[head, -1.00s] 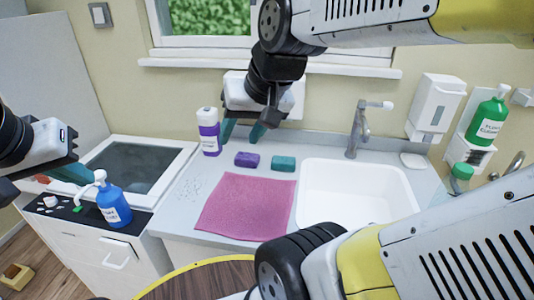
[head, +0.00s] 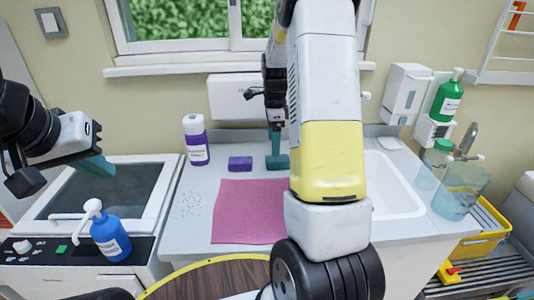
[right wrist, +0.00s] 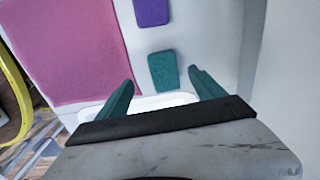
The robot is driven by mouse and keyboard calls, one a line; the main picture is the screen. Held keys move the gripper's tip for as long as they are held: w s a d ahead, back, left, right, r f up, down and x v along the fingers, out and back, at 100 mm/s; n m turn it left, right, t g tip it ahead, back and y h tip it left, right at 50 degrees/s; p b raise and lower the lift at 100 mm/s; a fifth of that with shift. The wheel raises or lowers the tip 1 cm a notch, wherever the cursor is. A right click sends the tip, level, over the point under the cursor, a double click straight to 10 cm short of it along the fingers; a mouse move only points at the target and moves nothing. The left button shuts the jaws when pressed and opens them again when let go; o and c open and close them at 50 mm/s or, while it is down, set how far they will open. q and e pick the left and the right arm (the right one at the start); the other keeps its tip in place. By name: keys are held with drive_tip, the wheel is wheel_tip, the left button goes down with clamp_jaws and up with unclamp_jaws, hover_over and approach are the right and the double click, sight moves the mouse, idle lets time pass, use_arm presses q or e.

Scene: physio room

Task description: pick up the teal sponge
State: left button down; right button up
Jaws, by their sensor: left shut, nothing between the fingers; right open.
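The teal sponge (head: 277,163) lies on the grey counter behind the pink towel, left of the sink. My right gripper (head: 275,143) is just above it, pointing down and partly hiding it. In the right wrist view the teal sponge (right wrist: 163,70) shows between the two open teal fingers of my right gripper (right wrist: 160,78). They appear apart from it. My left gripper (head: 98,165) is shut and empty at the left, above the dark-topped unit.
A purple sponge (head: 240,163) lies left of the teal one, and a purple bottle (head: 196,142) stands farther left. The pink towel (head: 245,212) lies in front. The white sink (head: 398,190) is to the right. A blue pump bottle (head: 110,238) stands below my left gripper.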

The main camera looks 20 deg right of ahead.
sight(276, 159)
drive_tip(key=f, duration=0.5)
drive_tip(key=d+f, duration=0.1)
drive_tip(key=f, duration=0.2)
drive_tip(key=shift+w, duration=0.2)
drive_tip(key=c, duration=1.4)
